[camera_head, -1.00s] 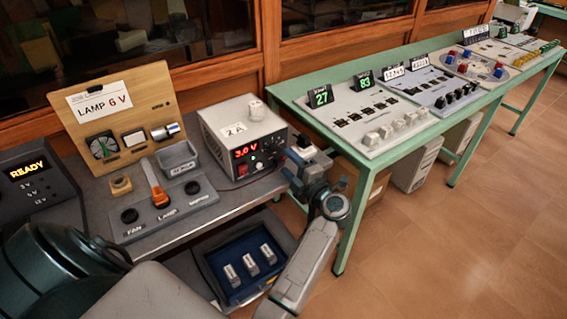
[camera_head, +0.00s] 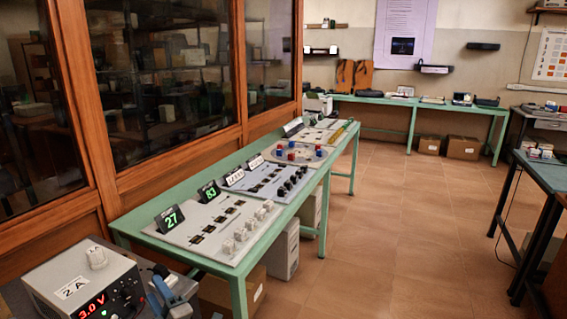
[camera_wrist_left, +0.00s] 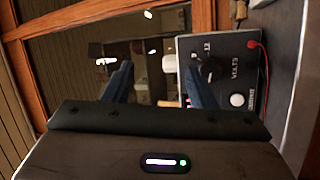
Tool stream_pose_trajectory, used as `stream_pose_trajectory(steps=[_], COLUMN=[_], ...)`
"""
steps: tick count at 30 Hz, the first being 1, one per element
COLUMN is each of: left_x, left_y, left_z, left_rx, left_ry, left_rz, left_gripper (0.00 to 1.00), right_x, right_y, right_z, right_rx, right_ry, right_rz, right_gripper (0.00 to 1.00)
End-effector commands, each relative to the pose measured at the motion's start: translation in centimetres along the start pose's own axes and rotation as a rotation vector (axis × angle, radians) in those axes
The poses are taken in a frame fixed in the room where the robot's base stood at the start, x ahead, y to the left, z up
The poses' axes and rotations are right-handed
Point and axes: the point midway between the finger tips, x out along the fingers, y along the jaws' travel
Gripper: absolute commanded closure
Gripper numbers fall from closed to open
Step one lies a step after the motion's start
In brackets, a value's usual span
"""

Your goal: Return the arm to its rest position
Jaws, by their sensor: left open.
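My left gripper (camera_head: 163,297) shows only in part at the bottom left of the head view, just to the right of the power supply (camera_head: 80,285), whose red display reads 3.0 V. In the left wrist view my left gripper (camera_wrist_left: 160,82) has its two dark blue fingers apart, with nothing held between them. The front panel of the power supply (camera_wrist_left: 250,60), with a black volts knob, stands behind and right of the fingers. I cannot tell the exact gap between fingers and panel. My right gripper is in neither current view.
A long green table (camera_head: 240,268) with several control panels runs away from me along wood-framed glass cabinets (camera_head: 160,80). Grey boxes (camera_head: 283,250) stand under it. Another green table (camera_head: 410,105) is at the back, a dark one (camera_head: 545,175) at the right. The tiled floor (camera_head: 410,230) between is clear.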

Motion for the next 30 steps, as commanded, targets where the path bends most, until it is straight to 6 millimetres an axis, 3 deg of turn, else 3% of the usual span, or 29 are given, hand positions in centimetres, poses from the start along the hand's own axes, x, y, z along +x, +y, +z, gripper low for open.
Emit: stream_pose_trajectory(steps=[3,8,13,17,20,24,30], left_x=[-1.7,-5.7,-11.4,-16.0,-19.3,-23.2,-26.3], left_y=[2.2,3.5,2.2,-0.7,-3.5,-7.7,-11.3], left_z=[0.5,1.9,2.8,2.2,0.5,-3.4,-9.2], left_rx=[0.095,0.259,0.476,0.664,0.82,1.036,1.247], left_ry=[-0.194,-0.483,-0.805,-1.052,-1.234,-1.457,-1.642], left_rz=[0.18,0.36,0.461,0.467,0.429,0.314,0.128], left_gripper=[0.48,0.48,0.48,0.48,0.48,0.48,0.48], right_x=[0.0,-0.1,-0.1,-0.1,-0.1,-0.1,0.0], right_y=[0.4,0.8,1.2,1.2,1.2,1.1,0.5], right_z=[0.4,0.7,0.7,0.7,0.7,0.7,0.5], right_rx=[-0.002,-0.004,-0.006,-0.006,-0.006,-0.006,-0.003], right_ry=[-0.005,-0.008,-0.009,-0.009,-0.008,-0.008,-0.006], right_rz=[0.004,0.008,0.012,0.013,0.013,0.011,0.005], right_gripper=[1.0,1.0,1.0,1.0,1.0,1.0,1.0])
